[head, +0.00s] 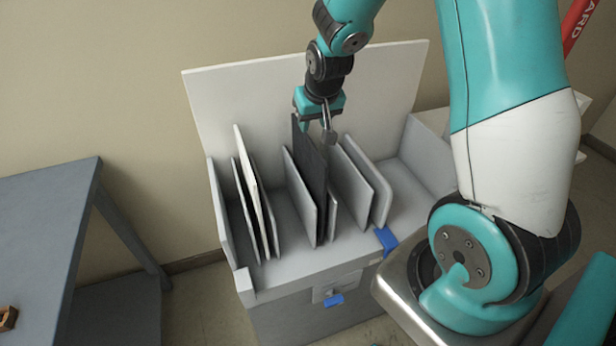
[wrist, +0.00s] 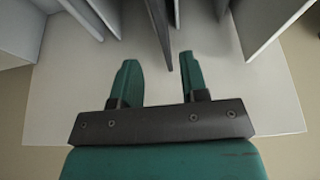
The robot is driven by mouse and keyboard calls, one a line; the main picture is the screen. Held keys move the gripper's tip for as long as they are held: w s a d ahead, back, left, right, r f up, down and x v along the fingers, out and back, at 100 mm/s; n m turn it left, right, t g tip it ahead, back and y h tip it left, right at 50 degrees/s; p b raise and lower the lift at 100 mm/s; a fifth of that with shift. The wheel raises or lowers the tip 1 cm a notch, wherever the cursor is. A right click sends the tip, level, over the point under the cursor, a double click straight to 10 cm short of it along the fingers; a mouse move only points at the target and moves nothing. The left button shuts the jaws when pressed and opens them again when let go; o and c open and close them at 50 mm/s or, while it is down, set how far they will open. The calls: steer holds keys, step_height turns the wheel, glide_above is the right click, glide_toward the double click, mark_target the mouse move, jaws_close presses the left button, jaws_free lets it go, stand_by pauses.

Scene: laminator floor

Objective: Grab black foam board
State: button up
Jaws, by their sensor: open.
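The black foam board (head: 311,178) is the darkest, tallest panel in the middle group, standing on edge in a grey bin. In the wrist view the dark board (wrist: 158,28) comes in from the top, and its end lies between the two green fingers. My gripper (head: 316,130) is at the board's top edge in the head view. In the wrist view my gripper (wrist: 158,64) is open, with a finger on each side of the board's end and gaps visible.
The grey bin (head: 275,278) has a tall pale back panel (head: 225,100). Grey boards (head: 300,193) stand close on either side of the black one. White and dark boards (head: 250,180) lean at the left, and thicker grey panels (head: 371,180) at the right. A grey table (head: 45,215) stands left.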

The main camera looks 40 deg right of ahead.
mark_target(308, 137)
steer(key=p+x, duration=0.1)
steer(key=x, duration=0.3)
steer(key=p+x, duration=0.1)
steer(key=x, duration=0.3)
steer(key=shift+w+r, duration=0.1)
steer(key=shift+w, duration=0.1)
steer(key=shift+f, duration=0.45)
steer(key=shift+c, duration=0.4)
jaws_close()
